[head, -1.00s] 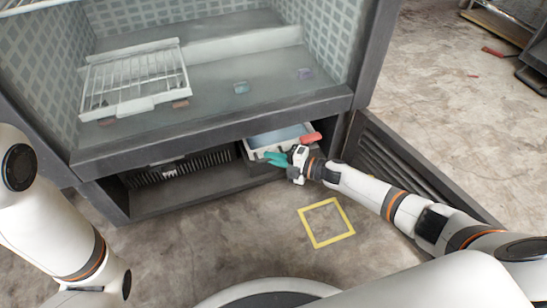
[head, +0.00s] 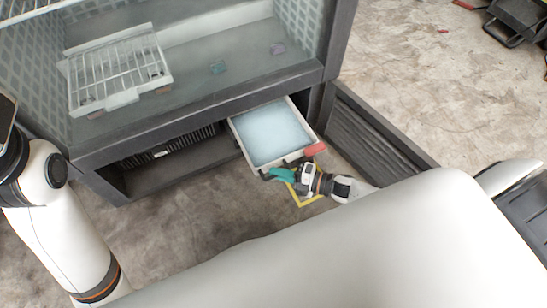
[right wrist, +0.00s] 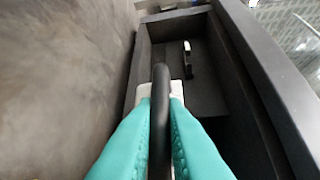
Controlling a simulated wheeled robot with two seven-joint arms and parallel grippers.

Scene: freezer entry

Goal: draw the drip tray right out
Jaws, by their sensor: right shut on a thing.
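The drip tray (head: 240,143) is a shallow pale tray with a light blue inside. In the head view it sticks well out of the low bay under the freezer cabinet, and its back end is still at the bay opening. A red piece (head: 315,149) is at its front right corner. My right gripper (head: 284,174) is at the tray's front edge, its teal fingers shut on the dark handle (right wrist: 160,115), which stands between both fingers in the right wrist view. My left arm shows at the left, but its gripper is out of view.
The freezer cabinet (head: 200,115) stands over the bay, with a wire rack (head: 118,75) on its floor. A dark louvred panel (head: 375,130) lies right of the tray. A yellow floor square (head: 306,200) is partly covered by my gripper. Open concrete floor lies in front.

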